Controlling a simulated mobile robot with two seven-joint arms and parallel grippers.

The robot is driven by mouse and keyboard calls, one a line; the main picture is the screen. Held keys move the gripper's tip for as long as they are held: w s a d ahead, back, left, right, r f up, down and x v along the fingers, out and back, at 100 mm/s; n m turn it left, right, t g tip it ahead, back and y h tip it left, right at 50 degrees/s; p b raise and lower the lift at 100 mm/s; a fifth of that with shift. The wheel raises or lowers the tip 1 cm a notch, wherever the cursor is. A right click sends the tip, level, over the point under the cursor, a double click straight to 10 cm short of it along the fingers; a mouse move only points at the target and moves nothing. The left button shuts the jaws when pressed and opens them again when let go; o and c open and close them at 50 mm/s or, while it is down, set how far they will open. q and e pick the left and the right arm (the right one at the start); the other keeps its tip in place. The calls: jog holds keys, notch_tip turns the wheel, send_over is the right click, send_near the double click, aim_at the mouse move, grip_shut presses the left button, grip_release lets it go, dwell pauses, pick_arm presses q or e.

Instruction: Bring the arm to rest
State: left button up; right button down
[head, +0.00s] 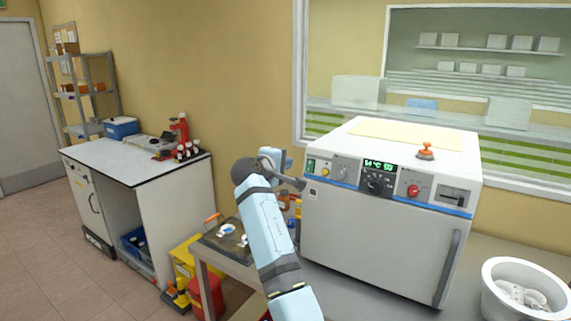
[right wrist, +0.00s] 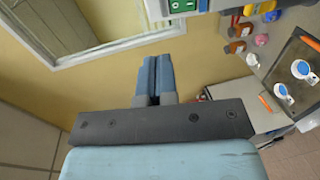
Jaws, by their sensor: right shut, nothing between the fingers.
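My right arm (head: 264,235) reaches up from the bottom middle of the head view, its wrist end beside the left front edge of the white machine (head: 385,225). My right gripper (right wrist: 151,62) shows best in the right wrist view. Its two blue-grey fingers are together and hold nothing. Beyond them is plain yellow wall. In the head view its fingers are hard to make out. I cannot tell whether the wrist touches the machine. My left gripper is not in view.
A low bench (head: 212,252) with small tools and round white-blue items stands left of the arm. A white bucket (head: 488,300) stands right of the machine. An orange-handled stamp-like item (head: 425,151) is on its top. A counter (head: 128,160) with dark bottles (head: 188,150) stands at left.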

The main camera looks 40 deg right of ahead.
jog(key=s+a+f+n+t+y+p, duration=0.1)
jog(key=s+a+f+t+y, duration=0.2)
jog(key=f, duration=0.7)
jog(key=s+a+f+n+t+y, duration=0.1)
jog(key=s+a+f+y, duration=0.3)
jog(key=f, duration=0.6)
jog(key=s+a+f+n+t+y+p, duration=0.15)
jog(key=s+a+f, duration=0.4)
jog(key=f, duration=0.55)
jog(key=s+a+f+m+y, duration=0.1)
jog(key=s+a+f+y, duration=0.2)
jog(key=s, duration=0.6)
jog(key=s+a+f+m+y, duration=0.2)
jog(key=s+a+f+y, duration=0.1)
jog(key=s+a, duration=0.4)
jog(key=s+a+f+m+y, duration=0.2)
jog(key=s+a+f+y, duration=0.1)
jog(key=s, duration=0.9)
jog(key=shift+a+f, duration=0.85)
jog(key=shift+a, duration=0.35)
jog(key=shift+d+g+y, duration=0.15)
jog(key=shift+g+y, duration=0.1)
